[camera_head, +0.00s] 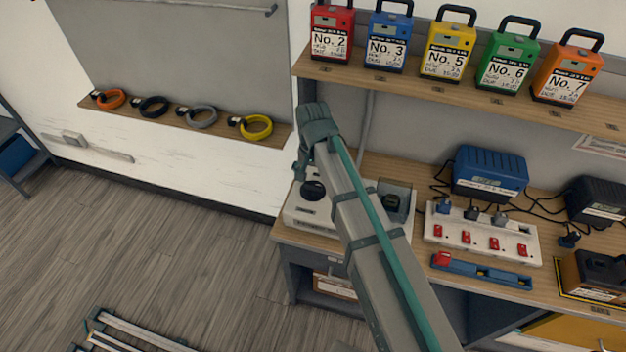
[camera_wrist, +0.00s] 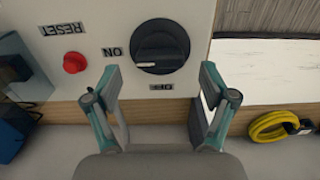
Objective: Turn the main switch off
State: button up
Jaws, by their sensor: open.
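The main switch is a round black knob (camera_wrist: 160,47) on a pale panel (camera_wrist: 85,20) in the wrist view. A pale horizontal mark shows on the knob. The ON label (camera_wrist: 112,52) is to its left and the OFF label (camera_wrist: 160,87) below it, both upside down. My gripper (camera_wrist: 160,78) is open and empty. Its fingertips are spread below the knob, one to each side, not closed on it. In the head view the knob (camera_head: 312,190) is on the white box (camera_head: 300,216), just below my gripper (camera_head: 302,166).
A red RESET button (camera_wrist: 75,62) is left of the knob. The box stands on the workbench's left end, beside a white power strip with red switches (camera_head: 480,238). Numbered battery packs (camera_head: 448,52) line the shelf above. A yellow cable coil (camera_head: 256,128) lies on the wall ledge.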

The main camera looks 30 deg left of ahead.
aim_at(313, 187)
jog(key=shift+f, duration=1.35)
jog(key=shift+c, duration=0.3)
jog(key=c, duration=1.1)
